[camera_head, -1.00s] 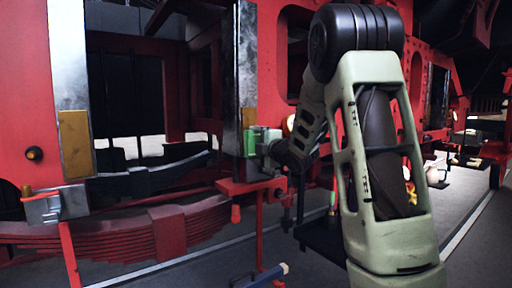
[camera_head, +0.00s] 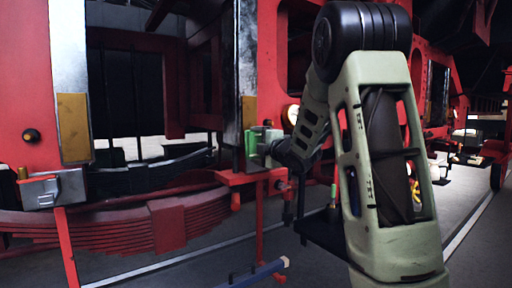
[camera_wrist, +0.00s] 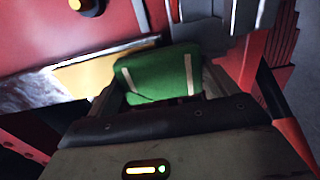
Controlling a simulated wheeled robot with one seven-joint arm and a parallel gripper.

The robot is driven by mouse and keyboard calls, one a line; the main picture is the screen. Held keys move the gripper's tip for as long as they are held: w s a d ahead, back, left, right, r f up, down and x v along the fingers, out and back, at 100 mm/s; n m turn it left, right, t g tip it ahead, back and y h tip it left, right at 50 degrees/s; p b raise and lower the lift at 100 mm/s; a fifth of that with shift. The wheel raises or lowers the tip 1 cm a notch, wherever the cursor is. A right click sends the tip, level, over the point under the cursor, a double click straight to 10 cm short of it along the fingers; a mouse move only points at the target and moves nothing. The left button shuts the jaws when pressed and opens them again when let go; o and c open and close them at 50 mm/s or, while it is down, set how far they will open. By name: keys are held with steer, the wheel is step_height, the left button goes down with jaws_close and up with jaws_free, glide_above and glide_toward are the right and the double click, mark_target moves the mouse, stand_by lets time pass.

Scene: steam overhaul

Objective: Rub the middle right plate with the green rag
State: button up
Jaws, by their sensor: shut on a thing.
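The right plate in view is a tall metal strip (camera_head: 239,62) with dark smudges and a yellow-brown lower section (camera_head: 249,111). My gripper (camera_head: 262,142) is shut on the green rag (camera_wrist: 158,76), just below and beside the lower end of this plate. In the wrist view the rag is a folded green pad with pale stripes between the fingers. The yellow-brown section (camera_wrist: 103,71) lies just left of the rag there. I cannot tell whether the rag touches it. My arm hides part of what lies to the right.
A second plate (camera_head: 69,45) stands at the left, with a metal clamp-like block (camera_head: 50,189) below it. A small red shelf (camera_head: 240,179) sits under my gripper. A curved red leaf spring (camera_head: 110,232) runs low at the left. Grey floor lies in front.

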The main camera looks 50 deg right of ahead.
steer(key=shift+b+v, duration=0.8)
steer(key=shift+v, duration=1.75)
steer(key=v, duration=0.3)
steer(key=shift+w+b, duration=0.1)
steer(key=shift+b, duration=0.2)
steer(key=b+x, duration=0.2)
steer(key=x, duration=0.4)
steer(key=shift+w, duration=0.3)
steer(key=shift+x, duration=1.05)
steer(key=shift+d+r, duration=0.15)
steer(key=shift+r, duration=0.05)
